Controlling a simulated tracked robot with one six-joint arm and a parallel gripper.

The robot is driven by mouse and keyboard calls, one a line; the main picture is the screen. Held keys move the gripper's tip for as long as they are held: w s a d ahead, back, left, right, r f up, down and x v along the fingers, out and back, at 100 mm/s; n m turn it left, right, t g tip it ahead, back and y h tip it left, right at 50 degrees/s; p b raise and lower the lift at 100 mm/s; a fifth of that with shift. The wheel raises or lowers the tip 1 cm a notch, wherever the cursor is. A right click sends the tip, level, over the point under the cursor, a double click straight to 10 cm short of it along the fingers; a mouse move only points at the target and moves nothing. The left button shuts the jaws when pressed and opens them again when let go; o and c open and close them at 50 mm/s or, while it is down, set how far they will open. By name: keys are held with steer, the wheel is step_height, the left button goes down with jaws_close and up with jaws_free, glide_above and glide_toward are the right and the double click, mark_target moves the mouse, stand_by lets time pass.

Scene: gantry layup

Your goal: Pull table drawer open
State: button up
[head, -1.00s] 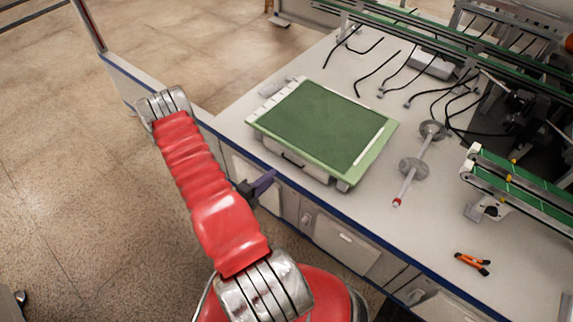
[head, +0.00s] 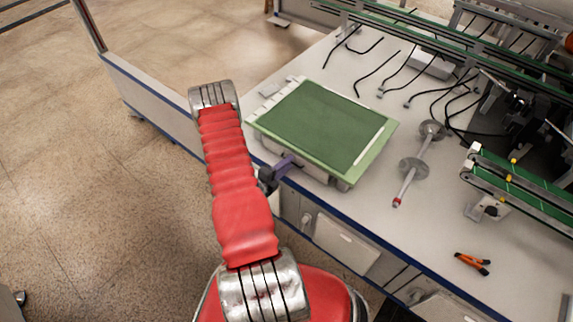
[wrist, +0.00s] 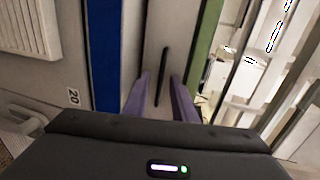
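A low pale box with a green top (head: 325,125) stands on the table near its front edge. Its pale front face shows in the wrist view with a dark bar handle (wrist: 163,75). My gripper (head: 286,165) is in front of this face in the head view and hides part of it. In the wrist view my gripper (wrist: 160,84) is open, with its two purple fingers apart. The handle lies in line with the gap between the fingers. Whether the fingertips reach past the handle I cannot tell. Nothing is held.
The table (head: 430,225) has a blue front edge, also in the wrist view (wrist: 105,55). White cabinet fronts (head: 345,240) are below. A grey rod with discs (head: 413,168) and orange-handled pliers (head: 472,263) lie to the right. Black cables and green conveyors (head: 525,185) are behind and right.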

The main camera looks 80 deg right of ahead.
steer(key=c, duration=0.6)
jaws_close()
steer(key=shift+f, duration=0.15)
stand_by(0.7)
